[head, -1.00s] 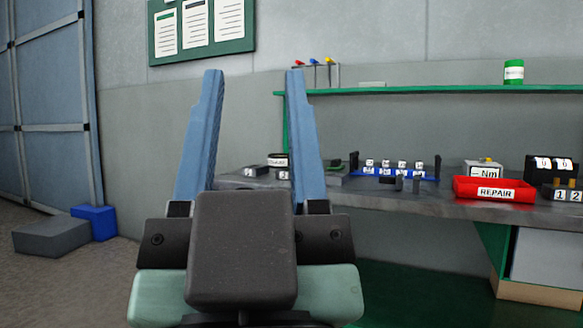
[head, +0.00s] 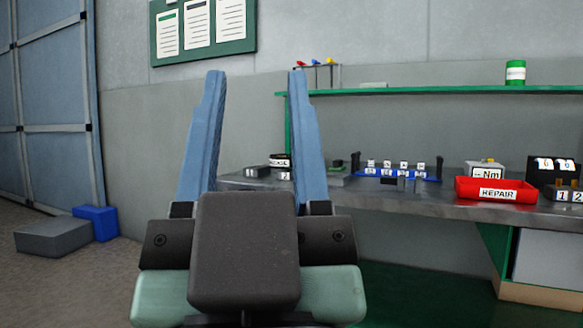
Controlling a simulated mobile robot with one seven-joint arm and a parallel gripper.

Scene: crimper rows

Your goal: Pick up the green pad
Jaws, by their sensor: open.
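My gripper (head: 257,75) is in front of the camera, its two long blue fingers pointing up and spread wide apart with nothing between them. Behind and to the right of it is a grey workbench (head: 410,203). A small dark-green flat item (head: 337,182) lies on the bench just right of the right finger, partly hidden by that finger; it may be the green pad, but it is too small to tell. My gripper appears nearer the camera than the bench and touches nothing there.
A blue rack (head: 395,177) with numbered blocks, a red REPAIR tray (head: 497,190) and a torque box (head: 485,171) stand on the bench. A green shelf (head: 430,91) runs above. Grey (head: 54,237) and blue (head: 97,222) boxes lie on the floor at left.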

